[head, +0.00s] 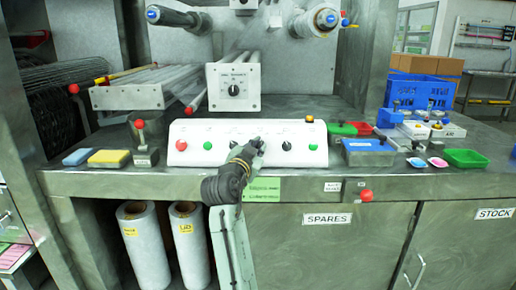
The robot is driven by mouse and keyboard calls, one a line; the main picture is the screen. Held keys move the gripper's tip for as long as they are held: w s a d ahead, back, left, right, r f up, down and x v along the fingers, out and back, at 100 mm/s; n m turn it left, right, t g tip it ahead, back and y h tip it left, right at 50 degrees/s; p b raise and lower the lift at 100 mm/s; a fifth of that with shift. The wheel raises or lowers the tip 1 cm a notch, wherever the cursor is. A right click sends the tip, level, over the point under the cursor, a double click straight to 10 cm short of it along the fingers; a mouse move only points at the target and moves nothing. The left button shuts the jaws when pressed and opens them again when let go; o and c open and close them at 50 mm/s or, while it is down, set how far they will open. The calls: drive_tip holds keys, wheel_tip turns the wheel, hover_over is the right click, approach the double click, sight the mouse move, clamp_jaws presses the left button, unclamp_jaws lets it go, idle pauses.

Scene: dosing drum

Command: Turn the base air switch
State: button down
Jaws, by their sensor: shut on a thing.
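A white control panel (176,129) stands at the front of the steel bench, with a row of buttons and black switches. My gripper (257,144) reaches up from below to the middle of this row. Its fingers are shut on a black switch there, which they mostly hide. Another black switch (285,145) is just to its right and is clear of the gripper. The labels above the switches are too small to read, so I cannot tell which one is the base air switch, nor its angle.
Red (181,145) and green (208,145) buttons sit on the panel's left part. A white box with a black knob (234,90) is above and behind. Sponges (109,157) lie at left; trays and a blue crate (422,91) are at right. Cabinets are below.

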drive_tip(key=shift+d+n, duration=0.2)
drive_tip(key=shift+n, duration=0.2)
drive_tip(key=shift+d+n+t+y+p, duration=0.15)
drive_tip(key=shift+n+t+y+p, duration=0.3)
drive_tip(key=shift+n+y, duration=0.65)
drive_tip(key=n+y, duration=0.1)
drive_tip(key=n, duration=0.1)
drive_tip(key=n+y+p, duration=0.1)
drive_tip(key=n+y, duration=0.2)
drive_tip(key=n, duration=0.1)
drive_tip(key=shift+d+n+t, duration=0.35)
drive_tip(key=shift+n, duration=0.05)
drive_tip(key=n+g+y, duration=0.1)
drive_tip(key=n+y, duration=0.2)
drive_tip(key=n, duration=0.2)
drive_tip(key=shift+d+y, duration=0.15)
drive_tip(key=shift+y, duration=0.25)
drive_tip(key=shift+r+n+y+b, duration=0.15)
drive_tip(key=shift+n+y+b, duration=0.3)
drive_tip(key=shift+n, duration=0.45)
drive_tip(key=shift+n+g, duration=0.3)
drive_tip(key=c, duration=1.9)
unclamp_jaws()
drive_tip(key=shift+c, duration=0.2)
drive_tip(key=shift+o, duration=1.2)
drive_tip(key=shift+w+a+y, duration=0.1)
drive_tip(key=shift+a+y, duration=0.1)
drive_tip(key=shift+y, duration=0.05)
